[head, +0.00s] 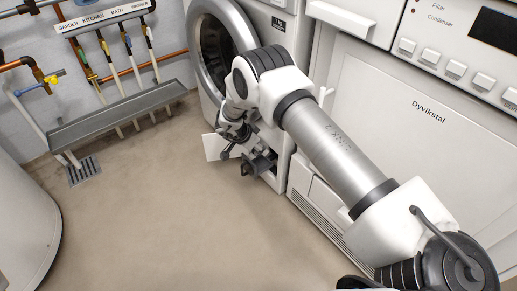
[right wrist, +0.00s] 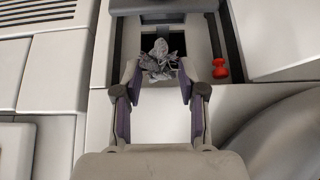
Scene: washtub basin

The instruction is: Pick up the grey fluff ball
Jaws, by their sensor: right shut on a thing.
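The grey fluff ball (right wrist: 160,60) is a crumpled grey clump at the mouth of a small square opening with a dark inside. My right gripper (right wrist: 161,74) is shut on it, with the fluff between its two fingertips. In the head view the right gripper (head: 250,160) is at the low front of the washing machine (head: 210,98), and the fluff cannot be made out there. My left gripper is in neither view.
A red knob (right wrist: 220,68) sits just right of the opening. A white flap (head: 214,147) stands out left of the gripper. A white appliance (head: 400,140) stands at the right. A drain grate (head: 84,171) and open floor lie left.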

